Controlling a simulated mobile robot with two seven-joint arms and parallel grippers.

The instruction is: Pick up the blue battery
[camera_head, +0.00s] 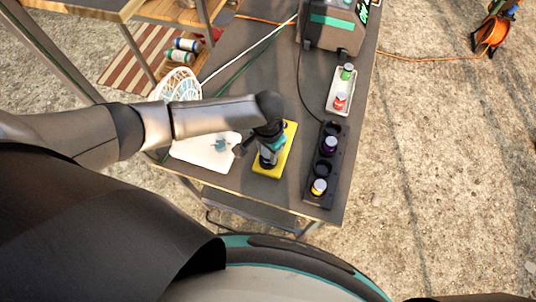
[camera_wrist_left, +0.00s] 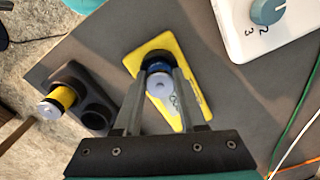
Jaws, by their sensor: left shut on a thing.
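The blue battery (camera_wrist_left: 153,65), with a pale round top, stands between the fingers of my left gripper (camera_wrist_left: 160,80) in the left wrist view. The fingers are shut on it from both sides. It is over the yellow plate (camera_wrist_left: 183,58); I cannot tell whether it touches the plate. In the head view my left gripper (camera_head: 268,158) is above the yellow plate (camera_head: 287,143), and the gripper mostly hides the battery. My right gripper is not in view.
Right of the plate, a black holder (camera_head: 313,201) carries a yellow battery (camera_head: 319,187) and a dark purple one (camera_head: 329,146). A white tray (camera_head: 335,107) holds a green and a red battery. A white dial box (camera_head: 190,152) lies left. Cables cross the table (camera_head: 225,187).

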